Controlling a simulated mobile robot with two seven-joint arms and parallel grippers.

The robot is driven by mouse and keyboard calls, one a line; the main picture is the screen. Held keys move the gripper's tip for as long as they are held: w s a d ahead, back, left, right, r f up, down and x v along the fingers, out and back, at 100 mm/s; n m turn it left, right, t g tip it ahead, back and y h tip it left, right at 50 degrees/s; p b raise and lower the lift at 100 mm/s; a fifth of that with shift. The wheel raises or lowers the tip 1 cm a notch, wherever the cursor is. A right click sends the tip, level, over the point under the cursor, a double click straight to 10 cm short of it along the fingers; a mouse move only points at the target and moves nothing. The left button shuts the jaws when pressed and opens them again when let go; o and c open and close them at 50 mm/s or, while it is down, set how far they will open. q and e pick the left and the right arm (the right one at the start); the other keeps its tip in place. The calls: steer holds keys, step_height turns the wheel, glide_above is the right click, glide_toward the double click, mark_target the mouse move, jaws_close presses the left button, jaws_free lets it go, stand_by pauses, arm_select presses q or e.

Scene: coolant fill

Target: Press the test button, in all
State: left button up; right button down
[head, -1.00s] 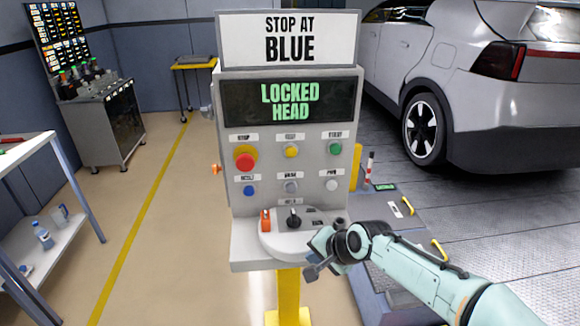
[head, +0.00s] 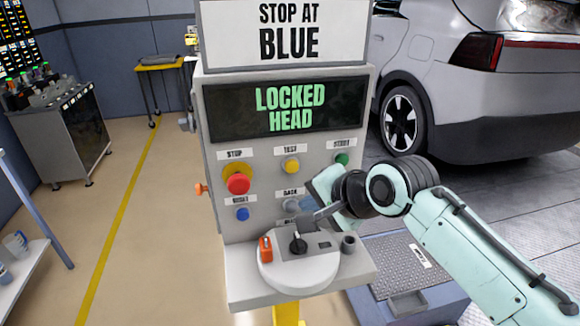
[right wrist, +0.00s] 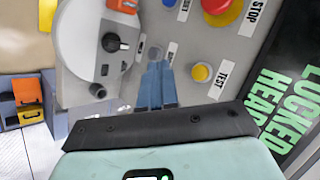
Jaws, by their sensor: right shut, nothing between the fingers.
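The yellow test button (head: 290,165), with a TEST label above it, is on the upright grey panel (head: 225,130) between the red stop button and the green button. It also shows in the right wrist view (right wrist: 201,73), to the right of the fingertips. My right gripper (head: 304,222) is shut and empty in front of the panel's lower part. My left gripper is out of view.
A red stop button (head: 238,183) and a blue button (head: 242,214) are left of the test button. A black knob (head: 298,243) and an orange switch (head: 265,248) stand on the ledge below. The screen (head: 285,108) reads LOCKED HEAD. A car (head: 470,110) stands behind.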

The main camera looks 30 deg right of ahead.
steer(key=p, duration=0.5)
glide_toward(297, 171)
steer(key=w+a+f, duration=0.3)
steer(key=f, duration=0.1)
steer(key=shift+f, duration=0.35)
steer(key=shift+w, duration=0.15)
stand_by(1.3)
steer(key=shift+w+p, duration=0.35)
steer(key=shift+w, duration=0.05)
steer(key=shift+w+d+p, duration=0.15)
steer(key=shift+w+p, duration=0.25)
stand_by(0.7)
steer(key=shift+s, duration=0.1)
steer(key=shift+s+a+b, duration=0.2)
steer(key=shift+s+b, duration=0.3)
steer(key=shift+s, duration=0.3)
